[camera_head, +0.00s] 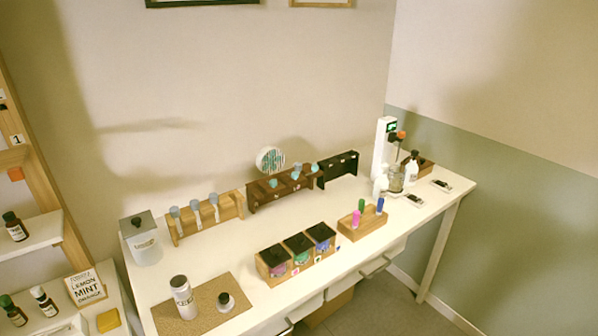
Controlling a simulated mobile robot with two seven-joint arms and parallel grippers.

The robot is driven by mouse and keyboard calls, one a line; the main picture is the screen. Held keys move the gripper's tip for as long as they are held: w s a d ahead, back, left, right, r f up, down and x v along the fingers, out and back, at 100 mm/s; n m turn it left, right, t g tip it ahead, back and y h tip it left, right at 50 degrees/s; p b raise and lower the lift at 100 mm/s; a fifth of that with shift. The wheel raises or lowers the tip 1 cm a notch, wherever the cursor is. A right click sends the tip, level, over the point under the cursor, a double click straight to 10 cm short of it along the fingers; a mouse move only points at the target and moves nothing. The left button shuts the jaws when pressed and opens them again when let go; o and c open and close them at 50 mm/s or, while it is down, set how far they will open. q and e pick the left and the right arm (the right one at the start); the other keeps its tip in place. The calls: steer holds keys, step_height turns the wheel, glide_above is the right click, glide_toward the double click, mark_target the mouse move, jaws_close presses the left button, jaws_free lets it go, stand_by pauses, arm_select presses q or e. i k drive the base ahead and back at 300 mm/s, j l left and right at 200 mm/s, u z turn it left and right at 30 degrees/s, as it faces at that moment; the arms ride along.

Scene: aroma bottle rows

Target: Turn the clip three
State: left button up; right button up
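No gripper of mine shows in this view. No thing here can be made out for certain as clip three. A wooden box with three dark compartments (262,266) stands near the front edge of the white table, with small coloured pieces at its front, too small to read. A wooden block (350,232) to its right holds a pink (356,218), a green (362,205) and a blue (380,204) upright piece. On the left shelf unit, a small tag (17,139) reads 1 and an orange piece (15,174) sits below it.
On the white table (205,262), wooden racks (236,204) hold grey-blue-topped pieces along the wall. A lidded canister (145,249) stands at the left end. A cork mat (205,315) bears a bottle (182,297) and a small jar (226,303). A white device (381,150) stands far right.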

mark_target(315, 167)
steer(key=l+u, duration=0.1)
steer(key=u, duration=0.3)
steer(key=i+l+u, duration=0.1)
steer(key=u, duration=0.3)
steer(key=l+u, duration=0.1)
steer(key=u, duration=0.35)
steer(key=l+u, duration=0.35)
steer(key=l, duration=0.15)
steer(key=k+l+u, duration=0.1)
steer(key=l+u, duration=0.25)
steer(key=l, duration=0.15)
steer(key=k+l+u, duration=0.1)
steer(key=l, duration=0.25)
steer(key=k+l, duration=0.1)
steer(key=l, duration=0.25)
steer(key=l+u, duration=0.15)
steer(key=l, duration=0.2)
steer(key=k, duration=0.05)
